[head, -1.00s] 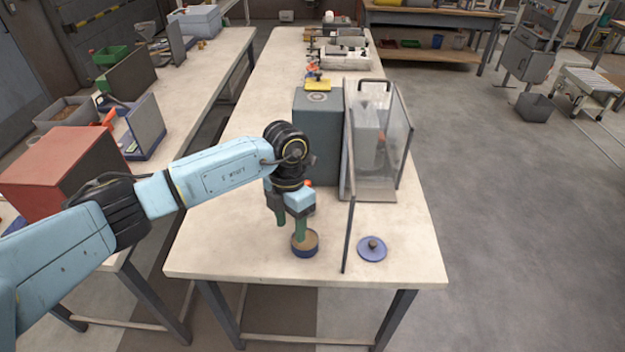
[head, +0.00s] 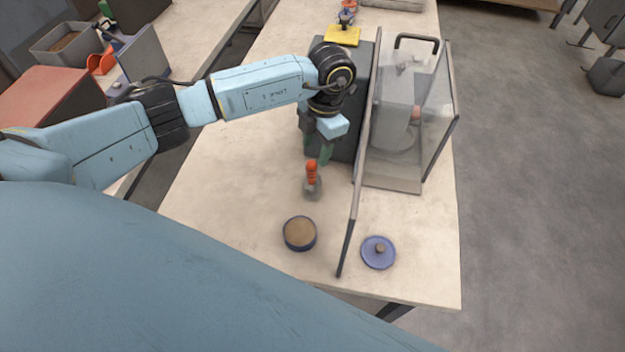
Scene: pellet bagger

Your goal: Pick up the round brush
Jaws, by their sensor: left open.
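The round brush (head: 312,181) stands on the pale bench in the head view, with an orange handle upright above a grey head. My left gripper (head: 319,158) is open and points down at the top of the handle. Its green fingers overlap the handle's upper end in the picture; I cannot tell whether they are around it or just behind it. My right gripper is not in view.
A round tin with brown contents (head: 300,232) stands nearer the front. A blue lid with a knob (head: 378,252) lies right of a clear upright panel (head: 352,215). A dark grey machine (head: 345,140) with a clear guard (head: 440,115) stands close behind the gripper.

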